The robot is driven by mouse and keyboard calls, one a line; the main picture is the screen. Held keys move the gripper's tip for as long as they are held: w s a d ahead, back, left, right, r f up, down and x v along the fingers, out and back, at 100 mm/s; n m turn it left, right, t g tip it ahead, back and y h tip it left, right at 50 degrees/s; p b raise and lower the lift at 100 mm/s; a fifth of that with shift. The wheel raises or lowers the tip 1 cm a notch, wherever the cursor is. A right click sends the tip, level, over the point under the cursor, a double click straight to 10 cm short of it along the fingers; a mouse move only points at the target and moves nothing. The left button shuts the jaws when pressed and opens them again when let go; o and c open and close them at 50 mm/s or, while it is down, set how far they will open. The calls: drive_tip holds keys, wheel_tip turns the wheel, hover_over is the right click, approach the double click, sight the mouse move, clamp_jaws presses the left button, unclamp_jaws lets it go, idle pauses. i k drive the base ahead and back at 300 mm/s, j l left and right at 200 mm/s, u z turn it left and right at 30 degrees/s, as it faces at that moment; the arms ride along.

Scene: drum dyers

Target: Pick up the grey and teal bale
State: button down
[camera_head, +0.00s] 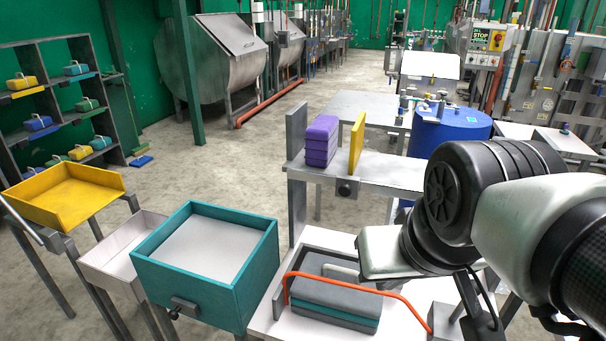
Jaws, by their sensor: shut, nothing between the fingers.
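A grey and teal bale (335,298) lies flat on a pale bench at the bottom middle. It has a grey top and a teal band along its lower side. A thin orange bar (353,281) crosses in front of part of it. My gripper (392,258) is a pale block at the end of my arm, just right of and above the bale. It is shut and empty. Its fingertips are hidden, so I cannot tell how far they are from the bale.
An empty teal-walled tray (262,272) and a yellow tray (66,194) stand to the left. A purple bale (321,140) sits on a raised shelf beside a yellow upright plate (357,143). A blue drum (447,132) stands behind my arm. Open floor lies at the centre left.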

sight(346, 307)
drive_tip(key=i+j+z, duration=0.1)
drive_tip(key=j+z, duration=0.25)
drive_tip(key=j, duration=0.15)
drive_tip(key=i+j+z, duration=0.1)
drive_tip(key=j+z, duration=0.3)
drive_tip(key=j, duration=0.1)
